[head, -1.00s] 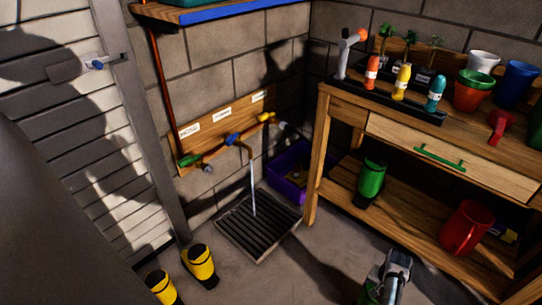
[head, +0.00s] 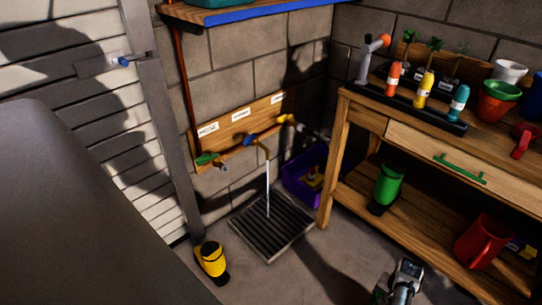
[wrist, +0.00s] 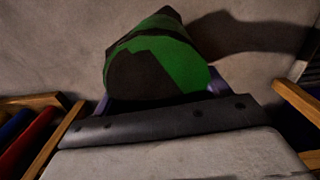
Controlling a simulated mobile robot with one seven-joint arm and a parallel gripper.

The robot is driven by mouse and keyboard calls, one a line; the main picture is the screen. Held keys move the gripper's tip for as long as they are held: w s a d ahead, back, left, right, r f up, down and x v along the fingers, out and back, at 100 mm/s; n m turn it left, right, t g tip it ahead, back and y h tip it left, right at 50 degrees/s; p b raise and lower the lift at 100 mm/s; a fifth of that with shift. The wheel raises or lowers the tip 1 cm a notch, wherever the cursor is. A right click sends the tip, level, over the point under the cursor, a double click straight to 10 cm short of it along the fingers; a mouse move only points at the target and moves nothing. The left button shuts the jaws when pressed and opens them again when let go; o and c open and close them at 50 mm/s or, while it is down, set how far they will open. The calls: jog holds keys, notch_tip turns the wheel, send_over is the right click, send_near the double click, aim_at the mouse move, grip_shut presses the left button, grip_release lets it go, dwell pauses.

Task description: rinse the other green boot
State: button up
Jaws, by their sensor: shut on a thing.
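A green boot (wrist: 185,62) with a dark sole is in my gripper (wrist: 158,92), seen close in the wrist view; the jaws are shut on it. In the head view my arm's end shows at the bottom right, and the held boot is mostly hidden there. Another green boot (head: 388,184) stands on the lower shelf of the wooden bench. Water (head: 268,190) runs from the middle tap (head: 252,141), which has a blue handle, onto the dark floor grate (head: 290,240). My gripper is to the right of the grate, apart from the water.
A yellow boot (head: 211,260) stands on the floor left of the grate. A purple crate (head: 295,185) sits behind the grate by the wall. The wooden bench (head: 330,165) stands at the right, with a red jug (head: 482,242) on its lower shelf. Floor between grate and arm is clear.

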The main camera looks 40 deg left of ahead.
jog(key=shift+w+d, duration=0.25)
jog(key=shift+d, duration=0.05)
jog(key=shift+a+r, duration=0.1)
jog(key=shift+a, duration=0.05)
jog(key=shift+s+a+p, duration=0.35)
jog(key=shift+p, duration=0.1)
